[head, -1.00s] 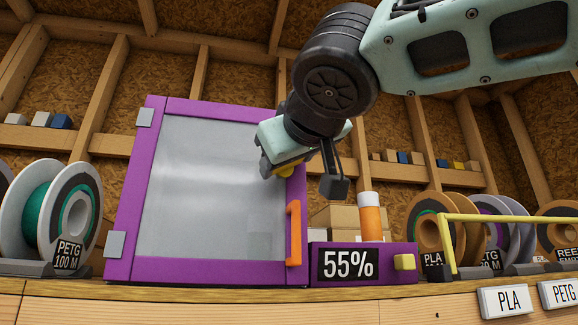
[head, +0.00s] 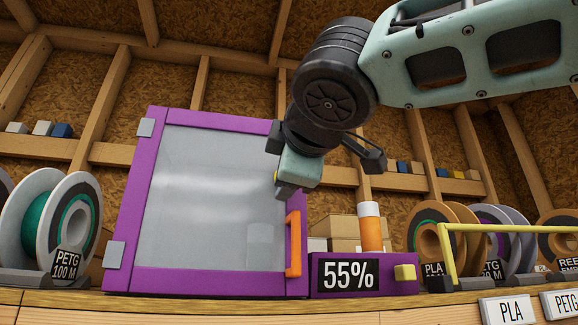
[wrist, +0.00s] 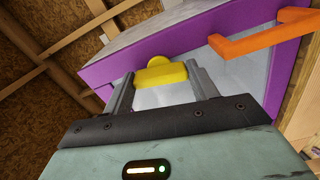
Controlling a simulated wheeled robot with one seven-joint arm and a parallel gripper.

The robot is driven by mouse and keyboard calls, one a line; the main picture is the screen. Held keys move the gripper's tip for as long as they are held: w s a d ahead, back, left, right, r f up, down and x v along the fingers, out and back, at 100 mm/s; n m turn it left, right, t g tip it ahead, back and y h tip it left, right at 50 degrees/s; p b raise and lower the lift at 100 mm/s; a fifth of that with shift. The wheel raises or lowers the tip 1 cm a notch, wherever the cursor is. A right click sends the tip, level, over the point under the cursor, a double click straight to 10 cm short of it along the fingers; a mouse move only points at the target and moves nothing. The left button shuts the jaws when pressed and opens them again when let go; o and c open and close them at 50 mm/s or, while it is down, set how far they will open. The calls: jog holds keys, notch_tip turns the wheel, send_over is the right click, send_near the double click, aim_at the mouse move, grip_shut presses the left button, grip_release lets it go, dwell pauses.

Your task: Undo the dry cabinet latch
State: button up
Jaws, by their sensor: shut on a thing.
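The dry cabinet (head: 175,282) has a purple frame, a grey see-through door (head: 210,190) and an orange handle (head: 293,245) low on the door's right side. Its door looks closed. The yellow latch (wrist: 165,74) sits between my two fingers in the wrist view, with its rounded end beyond them. My gripper (head: 279,187) is shut on it at the upper right of the door. In the head view the gripper hides nearly all of the latch, and only a sliver of yellow shows. The handle also shows at the upper right of the wrist view (wrist: 262,34).
A purple box (head: 410,288) with a 55% display and a yellow button stands right of the cabinet, an orange-and-white cylinder (head: 370,228) above it. Filament spools stand at left (head: 45,225) and right (head: 430,235). A yellow rail (head: 500,228) crosses at right.

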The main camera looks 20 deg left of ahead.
jog(key=shift+n, duration=0.9)
jog(key=o, duration=1)
jog(key=shift+s, duration=0.1)
jog(key=b+v, duration=0.5)
jog(key=v, duration=1.2)
jog(key=shift+s+b, duration=0.15)
jog(key=shift+b, duration=0.2)
